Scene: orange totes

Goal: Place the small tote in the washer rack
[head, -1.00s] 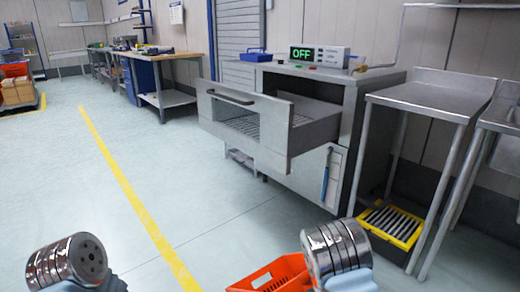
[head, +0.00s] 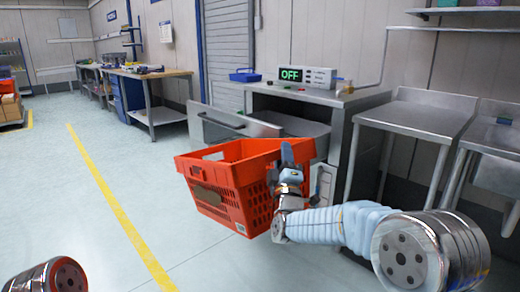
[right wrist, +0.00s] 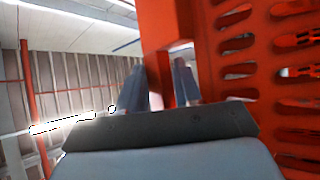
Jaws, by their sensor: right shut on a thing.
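An orange-red tote (head: 215,172) with slotted sides hangs in the air in front of the washer in the head view. My right gripper (head: 287,160) is shut on its right end near the rim. In the right wrist view the gripper fingers (right wrist: 160,85) sit on either side of a part of the tote wall (right wrist: 225,60). The washer's rack drawer (head: 235,122) is pulled out, and the tote hides much of its front and inside. My left gripper is out of view; only a left arm joint shows at the lower left.
The washer (head: 345,108) has a display reading OFF (head: 291,75) and a small blue tray (head: 244,75) on top. A steel table (head: 420,115) stands to its right. A wooden workbench (head: 150,74) is farther left.

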